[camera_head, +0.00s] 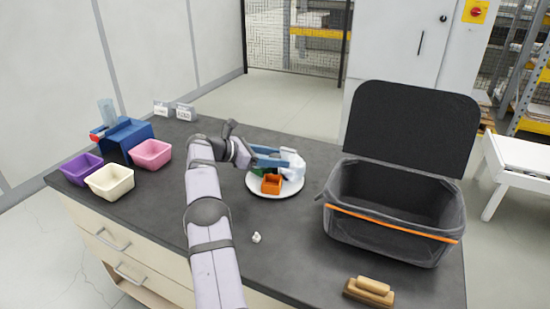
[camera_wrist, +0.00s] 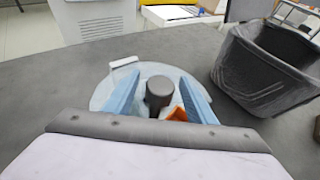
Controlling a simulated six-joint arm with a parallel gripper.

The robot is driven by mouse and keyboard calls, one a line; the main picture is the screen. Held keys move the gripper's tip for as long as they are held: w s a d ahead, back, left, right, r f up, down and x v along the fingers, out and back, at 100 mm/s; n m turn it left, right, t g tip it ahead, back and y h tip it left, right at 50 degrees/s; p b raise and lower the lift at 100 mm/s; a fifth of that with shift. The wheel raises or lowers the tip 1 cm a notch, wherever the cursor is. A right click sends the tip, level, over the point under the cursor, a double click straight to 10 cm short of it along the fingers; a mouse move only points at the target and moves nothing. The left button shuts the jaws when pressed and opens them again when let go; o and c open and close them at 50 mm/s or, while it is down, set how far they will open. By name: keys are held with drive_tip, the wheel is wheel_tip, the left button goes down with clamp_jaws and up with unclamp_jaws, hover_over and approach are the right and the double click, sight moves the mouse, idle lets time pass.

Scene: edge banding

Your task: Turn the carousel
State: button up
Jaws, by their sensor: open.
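The carousel is a round white disc (camera_head: 291,189) on the dark worktop; it also shows in the wrist view (camera_wrist: 103,93). An orange bin (camera_head: 271,184) sits on its near side, and part of it shows in the wrist view (camera_wrist: 178,113). Something green and a pale, cloudy item (camera_head: 295,167) are also on the disc, partly hidden. My gripper (camera_head: 270,156) is over the disc with its blue fingers apart. In the wrist view, a dark grey round post (camera_wrist: 159,95) appears between the open fingers (camera_wrist: 159,79). I cannot tell whether they touch it.
A black lidded bin (camera_head: 390,205) stands open at the right. Purple (camera_head: 82,168), cream (camera_head: 110,181) and pink (camera_head: 151,154) bins and a blue holder (camera_head: 127,135) are at the left. A small white piece (camera_head: 256,238) and a wooden block (camera_head: 369,291) lie near the front edge.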

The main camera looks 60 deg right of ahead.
drive_tip(key=b+v, duration=0.1)
drive_tip(key=v, duration=0.6)
drive_tip(key=shift+a+r, duration=0.15)
drive_tip(key=shift+c, duration=0.6)
